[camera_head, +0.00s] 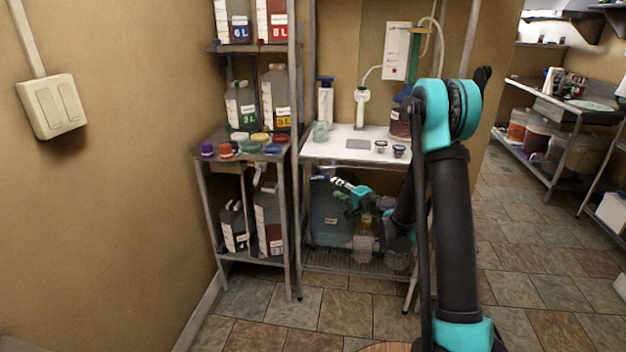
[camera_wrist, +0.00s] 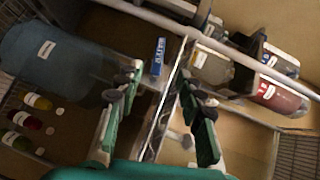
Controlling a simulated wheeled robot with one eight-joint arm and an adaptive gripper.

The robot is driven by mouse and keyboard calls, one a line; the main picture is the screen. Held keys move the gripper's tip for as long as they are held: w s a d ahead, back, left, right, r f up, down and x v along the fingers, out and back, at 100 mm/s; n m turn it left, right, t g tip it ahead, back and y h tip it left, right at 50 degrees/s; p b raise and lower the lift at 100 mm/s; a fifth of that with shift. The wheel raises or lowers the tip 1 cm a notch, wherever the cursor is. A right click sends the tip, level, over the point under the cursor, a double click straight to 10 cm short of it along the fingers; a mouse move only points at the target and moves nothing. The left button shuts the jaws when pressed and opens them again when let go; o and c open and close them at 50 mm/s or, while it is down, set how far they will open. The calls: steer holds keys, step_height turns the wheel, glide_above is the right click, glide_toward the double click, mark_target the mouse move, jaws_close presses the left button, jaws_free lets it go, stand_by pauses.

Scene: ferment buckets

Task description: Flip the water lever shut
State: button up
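A small blue tag with white lettering (camera_wrist: 158,56) stands near the middle of the wrist view; the lettering looks like "WATER". I cannot make out the water lever itself or its position. My gripper (camera_wrist: 160,76) is open and empty, its two green fingers with dark pads spread either side of a metal post, pointing toward the tag. In the head view my gripper (camera_head: 345,187) is under the white tabletop, in front of a large bluish jug (camera_head: 328,222). The jug also shows at the left of the wrist view (camera_wrist: 60,62).
A metal table (camera_head: 330,146) stands over a wire shelf holding clear containers (camera_head: 362,249). Its frame closely surrounds my gripper. A rack with several jugs (camera_head: 270,222) stands to the left. Tiled floor in front (camera_head: 300,325) is clear.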

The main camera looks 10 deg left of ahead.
mark_target(316, 178)
steer(key=x, duration=1.5)
steer(key=shift+w+f, duration=0.1)
steer(key=shift+c, duration=0.3)
jaws_close()
